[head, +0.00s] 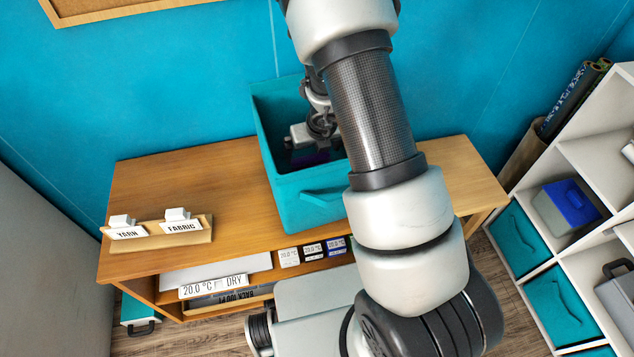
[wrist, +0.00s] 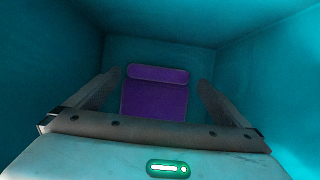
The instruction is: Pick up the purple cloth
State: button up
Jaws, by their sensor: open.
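The purple cloth (wrist: 155,98) lies at the bottom of a teal fabric bin, with a folded edge along its far side in the wrist view. A small dark purple part of it (head: 312,156) shows inside the bin in the head view. The teal bin (head: 310,193) stands on the wooden table. My gripper (wrist: 157,92) is inside the bin, open, with one finger on each side of the cloth as seen from the wrist. Nothing is between the fingers that I can see as gripped. In the head view my arm hides the bin's right side.
The bin walls (wrist: 255,75) surround my gripper closely. The wooden table (head: 190,180) has free room left of the bin, with YARN and FABRIC signs (head: 160,230) at its front left. A white shelf (head: 590,160) stands on the right.

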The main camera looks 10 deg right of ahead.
aim_at(310, 156)
jog(key=shift+b+x, duration=0.75)
jog(key=shift+x, duration=2.35)
jog(key=shift+a, duration=0.15)
jog(key=shift+c, duration=0.4)
jog(key=c, duration=0.6)
